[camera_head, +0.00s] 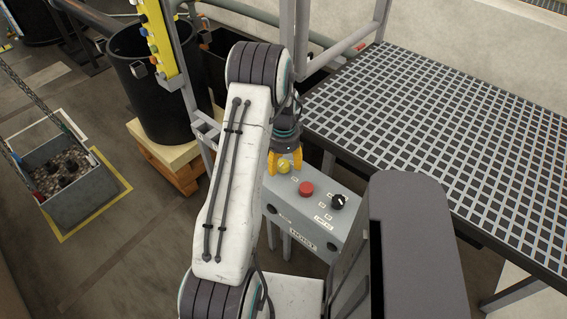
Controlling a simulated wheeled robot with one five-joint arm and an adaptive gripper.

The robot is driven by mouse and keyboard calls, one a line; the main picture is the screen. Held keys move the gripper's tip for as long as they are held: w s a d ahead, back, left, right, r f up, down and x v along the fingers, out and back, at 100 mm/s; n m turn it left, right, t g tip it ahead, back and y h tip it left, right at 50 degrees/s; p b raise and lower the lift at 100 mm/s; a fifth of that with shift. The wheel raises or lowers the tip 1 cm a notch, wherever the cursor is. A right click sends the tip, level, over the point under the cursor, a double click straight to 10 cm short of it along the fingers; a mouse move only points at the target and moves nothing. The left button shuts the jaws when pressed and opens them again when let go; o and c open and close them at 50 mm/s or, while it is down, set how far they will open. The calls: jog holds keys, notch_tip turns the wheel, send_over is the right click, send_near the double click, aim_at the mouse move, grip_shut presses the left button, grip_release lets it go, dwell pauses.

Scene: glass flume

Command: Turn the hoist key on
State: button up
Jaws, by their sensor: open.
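The grey hoist control box (297,237) stands right of my arm, with a "HOIST" label on its front. On its sloped top are a red round button (306,188) and a black rotary knob (338,201) with small labels beside it. I cannot tell whether this knob is the hoist key or which way it is set. A yellow round part (284,165) sits at the far left of the top. My gripper (284,162) is open, its orange fingers pointing down around or just above that yellow part. I cannot tell whether they touch it. The black knob is apart from my gripper.
A bin of gravel (68,180) hangs or stands at far left. Grey posts and rails rise behind my gripper.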

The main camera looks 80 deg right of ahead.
jog(key=shift+f, duration=0.45)
jog(key=c, duration=1.2)
